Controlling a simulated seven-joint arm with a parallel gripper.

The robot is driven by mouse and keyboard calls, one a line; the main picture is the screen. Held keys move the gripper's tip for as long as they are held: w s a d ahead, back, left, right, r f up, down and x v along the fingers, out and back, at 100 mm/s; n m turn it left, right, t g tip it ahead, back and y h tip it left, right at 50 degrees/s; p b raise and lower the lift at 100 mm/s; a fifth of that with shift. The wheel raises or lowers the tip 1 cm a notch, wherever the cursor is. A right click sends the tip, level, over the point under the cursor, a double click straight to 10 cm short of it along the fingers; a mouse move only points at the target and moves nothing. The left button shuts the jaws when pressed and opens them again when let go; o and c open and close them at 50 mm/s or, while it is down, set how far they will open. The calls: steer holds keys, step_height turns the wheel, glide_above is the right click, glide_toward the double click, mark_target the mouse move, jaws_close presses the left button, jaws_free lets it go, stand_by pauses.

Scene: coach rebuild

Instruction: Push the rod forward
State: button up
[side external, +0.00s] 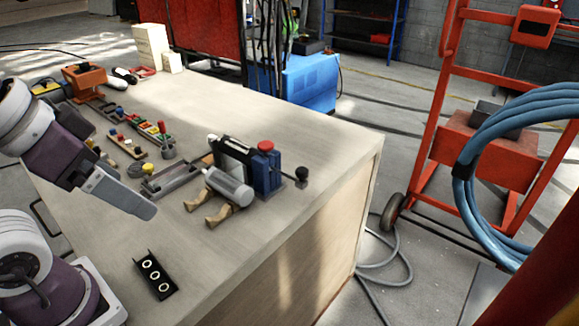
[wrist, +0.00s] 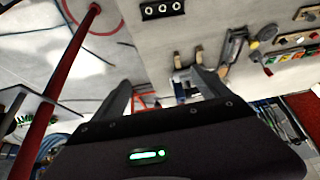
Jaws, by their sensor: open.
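A thin rod with a black ball knob (side external: 302,174) sticks out to the right from a blue block (side external: 266,172) with a red knob on top. The block is part of a fixture near the table's right edge, with a grey cylinder (side external: 232,187) resting on tan wooden supports in front. My gripper (side external: 148,210) hangs above the table, left of the fixture and apart from it. In the wrist view my gripper (wrist: 163,85) has its fingers apart with nothing held. Part of the fixture shows between them; I cannot make out the rod there.
A black bracket with three rings (side external: 155,277) lies at the table's front. Several small parts and trays (side external: 130,140) lie at the left and back. An orange hand truck (side external: 485,140) with a blue hose stands beyond the table's right edge. The table's far right is clear.

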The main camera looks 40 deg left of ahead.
steer(key=shift+w+r, duration=0.1)
steer(key=c, duration=0.4)
steer(key=shift+g, duration=0.5)
steer(key=w+r, duration=0.1)
steer(key=w, duration=0.1)
steer(key=w+r, duration=0.1)
steer(key=w, duration=0.1)
steer(key=w+r, duration=0.1)
steer(key=w, duration=0.1)
steer(key=shift+d+r, duration=0.3)
steer(key=shift+r, duration=0.05)
steer(key=c, duration=0.5)
steer(key=shift+o, duration=0.2)
steer(key=m+g, duration=0.3)
steer(key=g, duration=0.2)
glide_above(302, 169)
step_height(302, 169, down, 8)
steer(key=shift+s, duration=0.1)
step_height(302, 169, down, 7)
steer(key=shift+f, duration=0.1)
jaws_close()
